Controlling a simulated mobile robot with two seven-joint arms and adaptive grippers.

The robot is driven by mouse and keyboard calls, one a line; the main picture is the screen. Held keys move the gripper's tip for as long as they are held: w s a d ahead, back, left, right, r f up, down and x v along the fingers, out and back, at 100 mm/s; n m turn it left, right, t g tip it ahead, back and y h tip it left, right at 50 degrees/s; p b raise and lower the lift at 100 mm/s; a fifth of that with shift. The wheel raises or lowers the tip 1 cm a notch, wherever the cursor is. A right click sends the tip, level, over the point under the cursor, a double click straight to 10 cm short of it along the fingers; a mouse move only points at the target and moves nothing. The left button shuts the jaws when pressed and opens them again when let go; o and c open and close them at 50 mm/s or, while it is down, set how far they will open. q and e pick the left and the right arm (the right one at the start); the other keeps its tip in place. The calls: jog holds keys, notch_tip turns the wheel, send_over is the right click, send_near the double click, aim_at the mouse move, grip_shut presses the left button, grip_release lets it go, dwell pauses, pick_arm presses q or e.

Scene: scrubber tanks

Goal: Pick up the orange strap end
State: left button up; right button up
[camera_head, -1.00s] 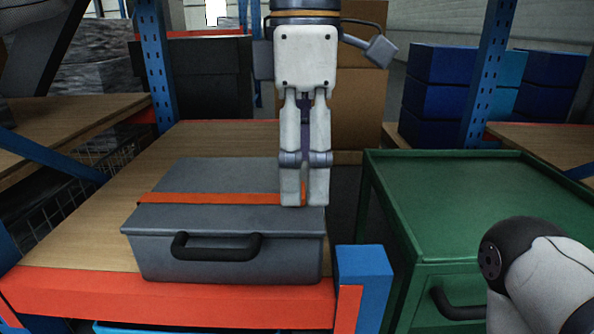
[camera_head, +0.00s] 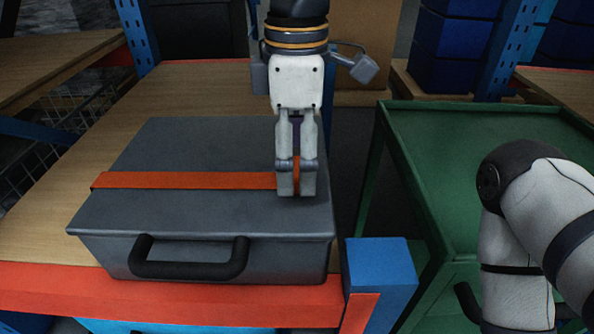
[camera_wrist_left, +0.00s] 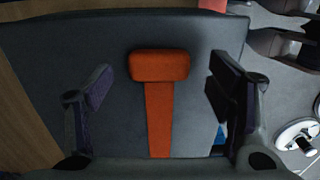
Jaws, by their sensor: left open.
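A grey case (camera_head: 200,218) with a black handle lies flat on a wooden shelf. An orange strap (camera_head: 185,180) runs across its lid; it also shows in the left wrist view (camera_wrist_left: 159,120). In that view the strap finishes in a thicker orange strap end (camera_wrist_left: 160,66), lying between the two fingers and touching neither that I can see. My left gripper (camera_head: 296,190) is open and points down over the right side of the lid. In the head view it mostly hides the strap end. My right gripper is out of view.
A green cart (camera_head: 480,150) stands right of the shelf, with my other arm over it. A blue post (camera_head: 378,270) and an orange shelf beam (camera_head: 200,300) border the front. Blue bins (camera_head: 455,50) stand behind. Bare shelf wood shows left of and behind the case.

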pick_arm(q)
jog(key=shift+f, duration=0.7)
jog(key=c, duration=1.1)
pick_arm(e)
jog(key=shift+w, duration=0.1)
pick_arm(q)
notch_tip(320, 180, up, 3)
jog(key=shift+w+r, duration=0.1)
jog(key=s+d+r+p, duration=0.1)
jog(key=s+d+r, duration=0.1)
jog(key=s+r, duration=0.3)
jog(key=s+d+r, duration=0.2)
jog(key=s+r, duration=0.3)
jog(key=s, duration=0.3)
jog(key=shift+s+d+p, duration=0.2)
jog(key=shift+d+p, duration=0.15)
jog(key=shift+p, duration=0.05)
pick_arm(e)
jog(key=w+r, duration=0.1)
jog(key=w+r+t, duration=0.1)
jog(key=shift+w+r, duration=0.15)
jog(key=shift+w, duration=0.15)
